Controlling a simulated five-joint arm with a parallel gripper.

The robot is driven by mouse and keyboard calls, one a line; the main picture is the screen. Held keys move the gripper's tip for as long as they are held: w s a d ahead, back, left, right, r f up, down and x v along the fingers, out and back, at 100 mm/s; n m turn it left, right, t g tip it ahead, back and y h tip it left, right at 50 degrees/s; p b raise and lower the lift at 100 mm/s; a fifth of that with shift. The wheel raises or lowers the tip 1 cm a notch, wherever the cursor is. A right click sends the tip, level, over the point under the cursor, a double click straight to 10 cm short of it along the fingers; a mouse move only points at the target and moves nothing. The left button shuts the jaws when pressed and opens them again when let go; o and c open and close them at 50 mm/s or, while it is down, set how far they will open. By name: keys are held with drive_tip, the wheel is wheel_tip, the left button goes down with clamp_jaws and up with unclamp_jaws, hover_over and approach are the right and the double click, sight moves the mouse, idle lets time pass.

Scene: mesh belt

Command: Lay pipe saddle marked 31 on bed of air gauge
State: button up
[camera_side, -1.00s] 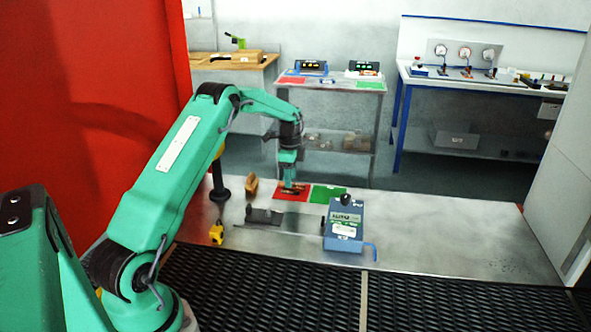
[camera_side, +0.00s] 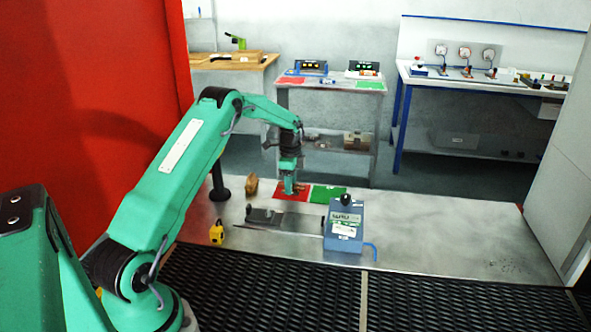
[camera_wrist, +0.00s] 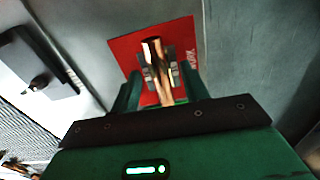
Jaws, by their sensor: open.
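A copper-coloured pipe saddle (camera_wrist: 153,50) lies on a red mat (camera_wrist: 125,50) in the wrist view; no number on it can be read. My gripper (camera_wrist: 160,73) is open, with its fingers on either side of the saddle. In the side view my gripper (camera_side: 291,190) is low over the red mat (camera_side: 283,196) and mostly hides the saddle. A blue box with a black knob (camera_side: 343,226), seemingly the air gauge, stands to the right. A grey plate with a dark block (camera_side: 263,216) lies left of the box; whether it is the gauge's bed I cannot tell.
A green mat (camera_side: 328,194) lies right of the red one. A yellow item (camera_side: 216,233), a brown block (camera_side: 252,187) and a dark post (camera_side: 220,185) stand to the left. The metal table (camera_side: 450,230) is clear on the right. A black mesh belt (camera_side: 430,300) runs in front.

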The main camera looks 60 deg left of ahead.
drive_tip(key=shift+f, duration=0.25)
idle(0.4)
drive_tip(key=c, duration=0.7)
drive_tip(key=shift+r, duration=0.1)
drive_tip(key=shift+r, duration=0.35)
drive_tip(key=r, duration=0.4)
drive_tip(key=shift+d+r, duration=0.1)
drive_tip(key=shift+d, duration=0.2)
drive_tip(key=d+r, duration=0.2)
drive_tip(key=d, duration=0.1)
drive_tip(key=d+r, duration=0.2)
drive_tip(key=d, duration=0.2)
drive_tip(key=d+r, duration=0.2)
drive_tip(key=d, duration=0.2)
drive_tip(key=shift+s+r, duration=0.1)
drive_tip(key=shift+r, duration=0.15)
